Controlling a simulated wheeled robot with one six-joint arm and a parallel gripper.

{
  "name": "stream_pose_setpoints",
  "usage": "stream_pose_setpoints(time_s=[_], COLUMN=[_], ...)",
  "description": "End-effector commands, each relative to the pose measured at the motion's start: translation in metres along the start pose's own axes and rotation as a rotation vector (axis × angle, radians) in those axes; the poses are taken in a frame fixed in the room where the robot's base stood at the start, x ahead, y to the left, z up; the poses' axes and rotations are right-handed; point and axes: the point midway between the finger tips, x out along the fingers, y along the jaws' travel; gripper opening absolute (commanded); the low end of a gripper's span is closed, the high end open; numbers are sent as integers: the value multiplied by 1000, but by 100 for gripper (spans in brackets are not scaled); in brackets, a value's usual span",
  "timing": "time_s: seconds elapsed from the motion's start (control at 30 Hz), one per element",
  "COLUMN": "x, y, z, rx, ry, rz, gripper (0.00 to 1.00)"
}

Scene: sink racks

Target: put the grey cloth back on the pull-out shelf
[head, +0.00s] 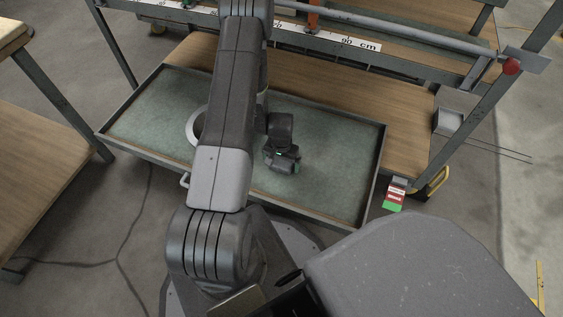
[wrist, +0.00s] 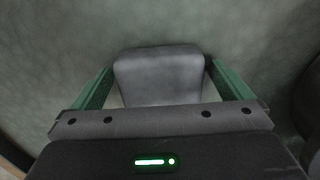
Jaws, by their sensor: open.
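The pull-out shelf (head: 335,185) is a tray with a green-grey lining and a dark metal rim, drawn out at the front of the bench. My gripper (head: 282,163) is over the right half of this shelf, pointing down. In the wrist view its two green fingers are apart, so it is open. A grey, soft-cornered block, which looks like the folded grey cloth (wrist: 160,78), lies between the fingers over the green-grey lining. I cannot tell whether the fingers touch it. In the head view the cloth is hidden by my gripper.
A white ring-shaped thing (head: 195,125) lies on the shelf, partly behind my arm. A bench with a wooden lower board (head: 400,140) and a ruler rail (head: 345,40) stands behind. A wooden table (head: 45,150) is at left.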

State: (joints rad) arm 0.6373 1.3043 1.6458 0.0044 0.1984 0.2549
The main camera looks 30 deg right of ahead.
Motion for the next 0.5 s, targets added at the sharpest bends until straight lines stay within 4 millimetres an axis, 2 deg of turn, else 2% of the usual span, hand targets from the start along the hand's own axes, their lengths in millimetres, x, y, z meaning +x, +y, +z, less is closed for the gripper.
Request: stream_pose_setpoints(time_s=[0.3, 0.5], x=[-67, -103], y=[0, 0], z=[-1, -1], rx=[0, 0], ry=[4, 2], rz=[-1, -1], gripper=[98, 98])
